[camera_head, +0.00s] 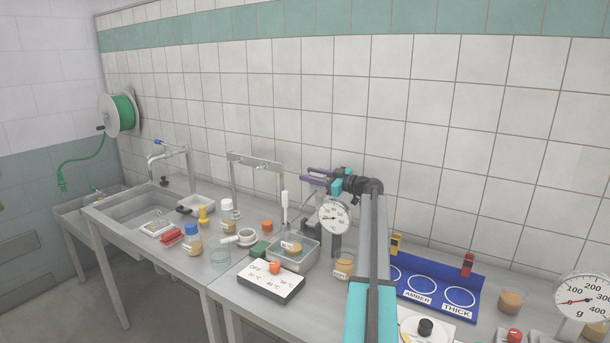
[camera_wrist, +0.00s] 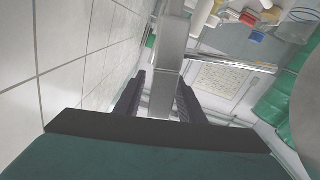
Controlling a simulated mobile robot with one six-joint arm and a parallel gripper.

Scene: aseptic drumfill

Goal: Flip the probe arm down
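The dial thermometer (camera_head: 335,217) stands on a grey post (camera_head: 335,242) behind the steel water pan (camera_head: 293,251). My gripper (camera_head: 312,177) is up beside the dial, to its upper left, pointing left. In the wrist view its two dark fingers (camera_wrist: 160,92) are apart, with a grey metal bar (camera_wrist: 172,55) showing between them. The bar looks like the probe arm, but I cannot tell for sure. A gap shows left of the bar; contact on the right is unclear. In the head view, my gripper and arm hide part of this area.
The hotplate (camera_head: 271,282) is in front of the pan. A jar (camera_head: 344,266) stands close right of the pan. A white upright tool (camera_head: 285,206) is left of the dial. A blue tray (camera_head: 436,290) lies right of my arm. The tiled wall is close behind.

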